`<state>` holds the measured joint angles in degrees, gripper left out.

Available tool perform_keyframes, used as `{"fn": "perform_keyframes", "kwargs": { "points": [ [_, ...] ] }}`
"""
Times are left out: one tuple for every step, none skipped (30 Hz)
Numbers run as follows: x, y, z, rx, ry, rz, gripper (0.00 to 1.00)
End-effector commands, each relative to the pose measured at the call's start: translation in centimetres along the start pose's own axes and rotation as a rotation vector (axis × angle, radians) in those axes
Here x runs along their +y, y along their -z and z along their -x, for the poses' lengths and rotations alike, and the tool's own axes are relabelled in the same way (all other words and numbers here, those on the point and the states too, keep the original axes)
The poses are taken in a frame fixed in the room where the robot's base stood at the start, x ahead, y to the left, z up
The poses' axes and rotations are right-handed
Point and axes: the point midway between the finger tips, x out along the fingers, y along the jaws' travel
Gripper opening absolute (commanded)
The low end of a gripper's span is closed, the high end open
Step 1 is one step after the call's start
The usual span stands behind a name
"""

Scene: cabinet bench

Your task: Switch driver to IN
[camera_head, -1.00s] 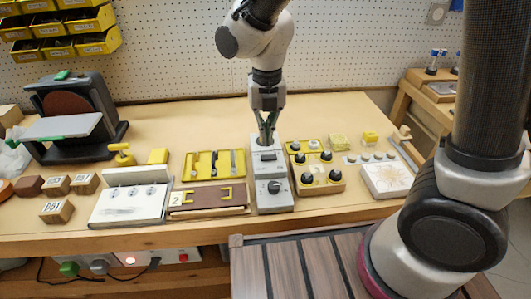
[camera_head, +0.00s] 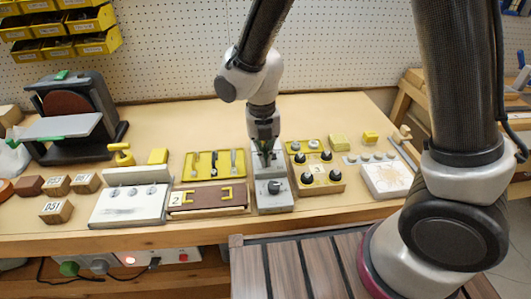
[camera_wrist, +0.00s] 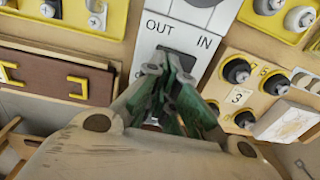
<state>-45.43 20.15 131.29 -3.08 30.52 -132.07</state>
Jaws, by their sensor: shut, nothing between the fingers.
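The driver unit (camera_head: 275,202) is a narrow grey-white box on the bench with a dark knob (camera_head: 275,187) on its near part. In the wrist view its white panel (camera_wrist: 183,33) carries the labels OUT on the left and IN on the right, with a dark slot area below them. My gripper (camera_head: 265,146) is shut and empty, pointing down over the far part of the box. In the wrist view my gripper (camera_wrist: 172,62) covers most of the slot area just below the labels. The switch position is hidden, and I cannot tell whether the fingertips touch it.
A brown board with yellow handles (camera_head: 208,197) and a yellow tool tray (camera_head: 214,164) lie close on the left. The bench behind the box is clear.

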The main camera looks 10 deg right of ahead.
Motion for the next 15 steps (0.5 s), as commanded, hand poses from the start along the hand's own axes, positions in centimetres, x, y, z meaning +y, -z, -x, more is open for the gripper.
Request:
{"fn": "perform_keyframes", "kwargs": {
  "points": [
    [0.03, 0.06, -0.07, 0.001, 0.007, 0.002, 0.00],
    [0.01, 0.04, -0.05, 0.001, 0.006, 0.001, 0.00],
    [0.01, 0.04, -0.05, 0.001, 0.005, 0.001, 0.00],
    [0.00, 0.04, -0.05, 0.001, 0.005, 0.001, 0.00],
    [0.00, 0.04, -0.05, 0.001, 0.005, 0.001, 0.00],
    [0.00, 0.04, -0.05, 0.001, 0.005, 0.001, 0.00],
    [-0.02, 0.04, -0.04, 0.001, 0.005, 0.001, 0.00],
    [-0.05, 0.04, -0.03, 0.001, 0.005, 0.001, 0.00],
    [-0.12, 0.04, -0.02, 0.001, 0.005, 0.000, 0.00],
    [-0.19, 0.03, 0.00, 0.001, 0.005, 0.000, 0.00],
    [-0.28, 0.03, 0.03, 0.001, 0.005, 0.000, 0.00],
    [-0.43, 0.02, 0.07, 0.001, 0.005, 0.000, 0.00],
    [-0.56, 0.02, 0.10, 0.001, 0.005, -0.001, 0.00],
    [-0.70, 0.01, 0.13, 0.001, 0.004, -0.001, 0.00],
    [-0.89, 0.01, 0.19, 0.001, 0.004, -0.001, 0.00]
  ]
}}
